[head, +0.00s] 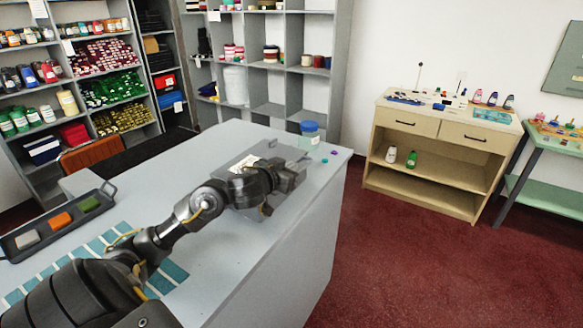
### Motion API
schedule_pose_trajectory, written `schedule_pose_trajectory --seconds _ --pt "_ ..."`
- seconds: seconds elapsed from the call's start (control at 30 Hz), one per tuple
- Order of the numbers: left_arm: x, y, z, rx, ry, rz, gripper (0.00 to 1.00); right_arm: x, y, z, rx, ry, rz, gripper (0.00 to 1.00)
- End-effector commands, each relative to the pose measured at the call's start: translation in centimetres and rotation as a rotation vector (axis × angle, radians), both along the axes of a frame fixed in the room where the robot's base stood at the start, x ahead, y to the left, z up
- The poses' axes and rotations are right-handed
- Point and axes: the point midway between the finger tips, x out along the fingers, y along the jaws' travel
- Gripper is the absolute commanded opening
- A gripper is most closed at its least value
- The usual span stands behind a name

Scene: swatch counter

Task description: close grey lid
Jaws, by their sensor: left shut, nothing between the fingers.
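A grey flat panel (262,149), which looks like the grey lid, is at the far part of the counter with a pale label on it. My left arm covers much of it, so I cannot tell how far it stands open or what is under it. My left gripper (296,172) is shut and empty, right over or beside the panel's right side. I cannot tell whether it touches the panel. My right gripper is not in view.
A blue-lidded jar (309,133) stands at the counter's far right corner, with small teal and purple bits near it. A dark tray (14,252) with coloured blocks and a row of teal swatches (172,271) lie at left. The counter's (255,243) right front is clear.

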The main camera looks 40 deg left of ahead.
Motion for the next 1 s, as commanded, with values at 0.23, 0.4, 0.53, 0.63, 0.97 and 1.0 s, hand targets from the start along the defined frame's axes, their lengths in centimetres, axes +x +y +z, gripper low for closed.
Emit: schedule_pose_trajectory --seconds 0.23,0.4,0.53,0.63,0.97,1.0 --pt "0.0 0.0 0.0 -0.001 0.0 0.0 0.0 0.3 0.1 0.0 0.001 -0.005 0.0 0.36" --pt "0.0 -0.1 0.3 -0.001 0.0 -0.001 0.0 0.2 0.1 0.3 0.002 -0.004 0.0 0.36" --pt "0.1 -0.3 1.5 -0.003 -0.001 -0.003 0.0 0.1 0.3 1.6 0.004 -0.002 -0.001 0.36" --pt "0.2 -0.7 3.0 -0.002 -0.001 -0.005 0.0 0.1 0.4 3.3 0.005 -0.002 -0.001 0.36" --pt "-4.7 -2.1 5.4 0.004 0.002 -0.01 0.0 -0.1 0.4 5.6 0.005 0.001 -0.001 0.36" --pt "-5.5 -2.2 5.5 0.003 0.002 -0.01 0.0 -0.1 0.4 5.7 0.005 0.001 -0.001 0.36"
